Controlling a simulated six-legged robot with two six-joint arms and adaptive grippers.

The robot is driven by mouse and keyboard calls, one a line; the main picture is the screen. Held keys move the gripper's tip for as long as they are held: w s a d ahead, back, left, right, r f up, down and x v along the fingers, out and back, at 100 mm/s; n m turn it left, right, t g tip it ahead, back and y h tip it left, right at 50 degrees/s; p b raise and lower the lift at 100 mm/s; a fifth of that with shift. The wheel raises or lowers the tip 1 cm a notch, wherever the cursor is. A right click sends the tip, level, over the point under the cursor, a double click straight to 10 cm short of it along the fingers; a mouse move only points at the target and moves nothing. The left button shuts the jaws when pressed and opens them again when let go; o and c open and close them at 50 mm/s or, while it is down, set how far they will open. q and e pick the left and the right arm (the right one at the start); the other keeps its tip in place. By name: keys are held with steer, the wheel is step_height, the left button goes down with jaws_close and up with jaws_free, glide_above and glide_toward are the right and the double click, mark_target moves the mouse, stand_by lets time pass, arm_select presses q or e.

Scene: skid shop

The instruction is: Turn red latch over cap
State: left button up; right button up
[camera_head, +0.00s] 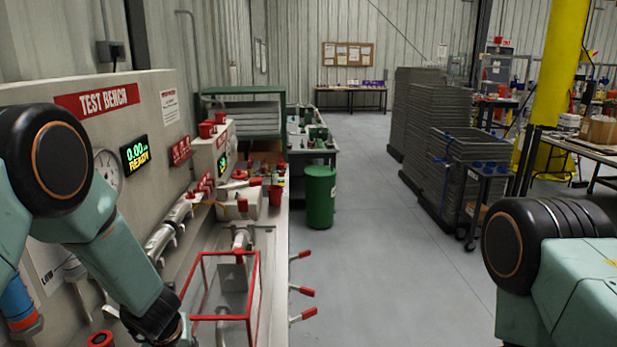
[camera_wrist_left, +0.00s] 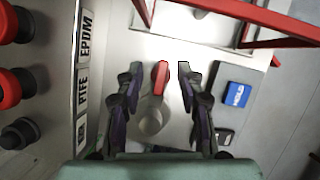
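In the left wrist view a red latch (camera_wrist_left: 161,76) shows between the fingertips of my left gripper (camera_wrist_left: 157,84). The gripper is open, with a visible gap on each side of the latch. A pale round shape, perhaps the cap (camera_wrist_left: 150,121), lies between the fingers, just nearer my wrist than the latch. I cannot tell how far the fingertips are above the latch. In the head view my left arm reaches down over the bench at the left, and its gripper is cut off by the lower edge. My right gripper is out of view.
A red-framed clear guard (camera_head: 254,290) stands on the bench, close to my left arm. Red-handled clamps (camera_head: 303,291) stick out along the bench's right edge. The test bench panel (camera_head: 160,125) rises at left. A blue block (camera_wrist_left: 236,95) lies right of the fingers. The floor aisle is clear.

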arm_select(q)
steer(key=shift+s+a+r+p, duration=0.15)
steer(key=shift+r+p, duration=0.7)
steer(key=shift+r, duration=0.55)
steer(key=shift+r+p, duration=0.35)
steer(key=shift+r, duration=1.4)
